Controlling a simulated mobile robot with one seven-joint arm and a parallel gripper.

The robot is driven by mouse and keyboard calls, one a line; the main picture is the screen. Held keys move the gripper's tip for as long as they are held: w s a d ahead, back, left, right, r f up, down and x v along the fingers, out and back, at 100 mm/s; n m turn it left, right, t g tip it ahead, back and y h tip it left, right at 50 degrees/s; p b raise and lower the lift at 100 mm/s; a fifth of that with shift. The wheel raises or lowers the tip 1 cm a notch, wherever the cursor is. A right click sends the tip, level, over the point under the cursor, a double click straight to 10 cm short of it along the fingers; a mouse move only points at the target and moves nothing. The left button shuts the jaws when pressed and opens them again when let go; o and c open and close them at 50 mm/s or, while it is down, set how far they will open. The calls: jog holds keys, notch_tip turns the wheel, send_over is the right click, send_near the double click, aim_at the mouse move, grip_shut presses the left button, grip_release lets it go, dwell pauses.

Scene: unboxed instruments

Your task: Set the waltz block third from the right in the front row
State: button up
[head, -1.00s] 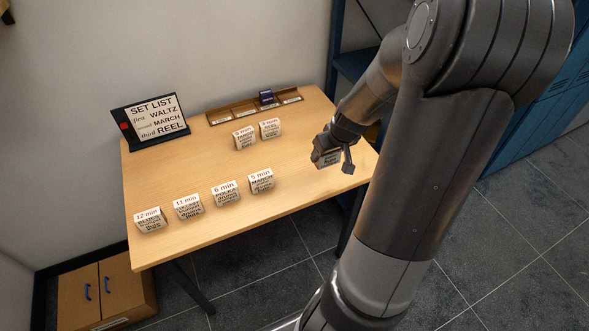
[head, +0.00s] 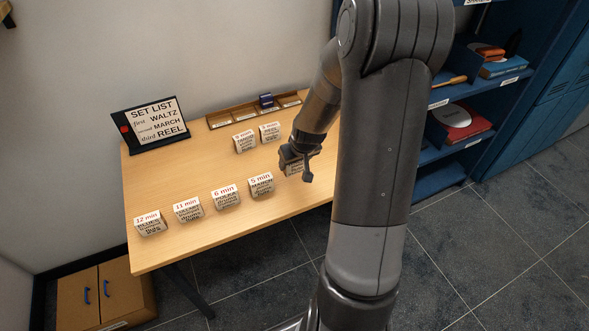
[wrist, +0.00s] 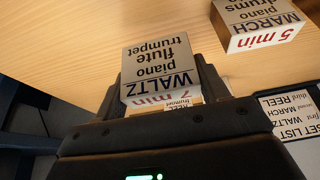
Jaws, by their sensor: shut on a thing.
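The waltz block (wrist: 158,68), a pale block marked WALTZ, piano, flute, trumpet and 7 min, is between the fingers of my gripper (head: 299,166), which is shut on it. In the head view the block (head: 292,161) is partly hidden by the fingers. It is right of the march block (head: 261,184), apart from it; its height over the table is hard to tell. The front row runs from the left: blues block (head: 149,223), 11 min block (head: 188,209), polka block (head: 226,197), march block. The march block also shows in the wrist view (wrist: 255,18).
Two blocks stand farther back: a left one (head: 244,141) and a right one (head: 270,132). The set list sign (head: 155,122) and a wooden tray (head: 233,117) with a blue item (head: 266,100) are at the back. The table (head: 180,170) is bare between the rows.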

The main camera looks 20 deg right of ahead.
aim_at(295, 170)
jog(key=shift+w+a+f, duration=0.1)
jog(key=shift+f, duration=2)
jog(key=shift+f, duration=0.15)
jog(key=o, duration=1)
jog(key=s+a+r, duration=0.3)
jog(key=s+r, duration=0.2)
jog(key=r, duration=0.3)
jog(key=s+a+r, duration=0.3)
jog(key=s+r, duration=0.1)
jog(key=r, duration=0.5)
jog(key=s+a+r, duration=0.4)
jog(key=s+r, duration=0.1)
jog(key=r, duration=0.3)
jog(key=s+a+r+t, duration=0.1)
jog(key=s+a+r, duration=0.2)
jog(key=s+r, duration=0.3)
jog(key=s, duration=0.4)
jog(key=shift+a+r, duration=0.1)
